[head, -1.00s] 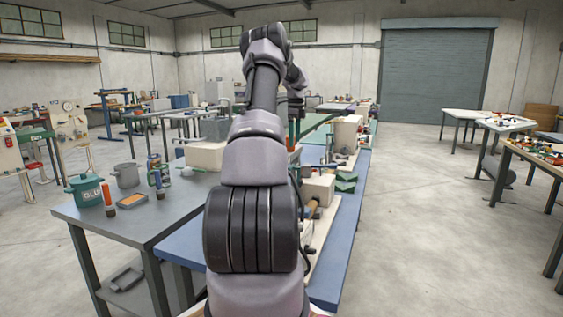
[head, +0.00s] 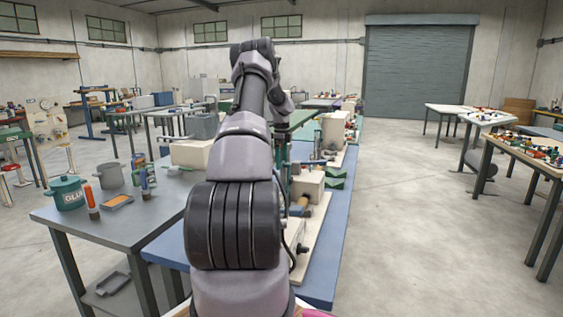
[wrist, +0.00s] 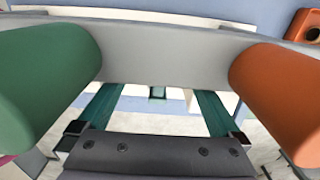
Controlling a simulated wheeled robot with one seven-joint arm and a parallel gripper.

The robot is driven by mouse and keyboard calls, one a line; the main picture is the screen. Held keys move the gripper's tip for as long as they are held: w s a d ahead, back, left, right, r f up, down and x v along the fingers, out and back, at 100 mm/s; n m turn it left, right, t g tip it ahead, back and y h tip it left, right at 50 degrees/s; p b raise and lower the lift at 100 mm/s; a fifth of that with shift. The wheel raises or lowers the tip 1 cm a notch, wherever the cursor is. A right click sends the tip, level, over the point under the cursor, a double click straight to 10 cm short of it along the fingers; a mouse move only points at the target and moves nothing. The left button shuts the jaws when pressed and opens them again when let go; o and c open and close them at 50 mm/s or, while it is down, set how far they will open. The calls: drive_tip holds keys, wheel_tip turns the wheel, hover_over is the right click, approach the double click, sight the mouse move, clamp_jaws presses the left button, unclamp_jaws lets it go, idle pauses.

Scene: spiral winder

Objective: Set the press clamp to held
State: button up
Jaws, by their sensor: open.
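I cannot single out the press clamp with certainty. In the wrist view, a pale grey bar (wrist: 185,48) crosses close in front of my gripper (wrist: 157,134). A large green rounded part (wrist: 45,75) stands at its left end and an orange one (wrist: 275,95) at its right end.
A grey table (head: 130,215) at left holds a teal glue pot (head: 67,193), a grey pot (head: 109,176) and an orange-capped tube (head: 91,203). Cream blocks (head: 308,186) and green pieces (head: 336,173) are on the blue bench.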

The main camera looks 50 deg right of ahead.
drive_tip(key=shift+f, duration=0.1)
clamp_jaws()
drive_tip(key=shift+s+d+t, duration=0.2)
drive_tip(key=shift+s+t, duration=0.1)
drive_tip(key=shift+s, duration=0.2)
drive_tip(key=s+d+f+t+y, duration=0.2)
drive_tip(key=s+d+f+t, duration=0.1)
drive_tip(key=s+f+t, duration=0.3)
drive_tip(key=s+d+f+t+y, duration=0.3)
drive_tip(key=s+f+t, duration=0.3)
drive_tip(key=s+t, duration=0.2)
drive_tip(key=shift+s+y, duration=0.3)
drive_tip(key=shift+s, duration=0.6)
drive_tip(key=shift+f, duration=0.2)
